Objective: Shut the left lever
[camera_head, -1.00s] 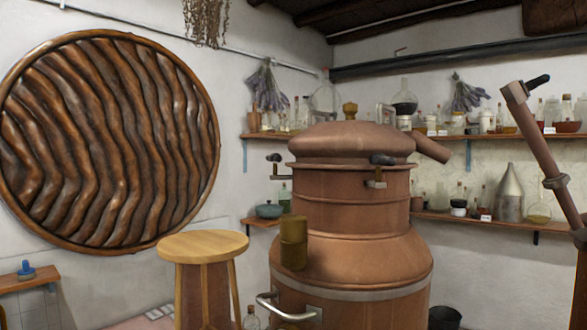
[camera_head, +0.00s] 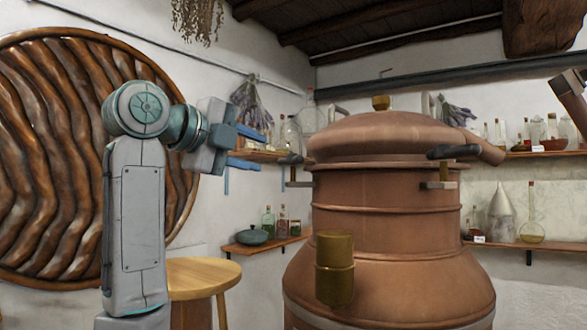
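The copper still (camera_head: 385,215) stands right of the middle. The left lever (camera_head: 292,159) is a black handle above a small bracket on the left side of the still's upper body. A second black lever (camera_head: 453,152) sits on the front right side above another bracket. My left gripper (camera_head: 249,149) is raised to the left of the left lever. Its two blue fingers point right toward the lever and are spread apart with nothing between them. A gap shows between fingertips and lever. My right gripper is not in view.
A wooden stool (camera_head: 203,277) stands below my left arm. A brass cylinder (camera_head: 335,268) is at the still's front. A shelf with a teal pot (camera_head: 251,235) and small bottles is behind, left of the still. Shelves with glassware line the right wall.

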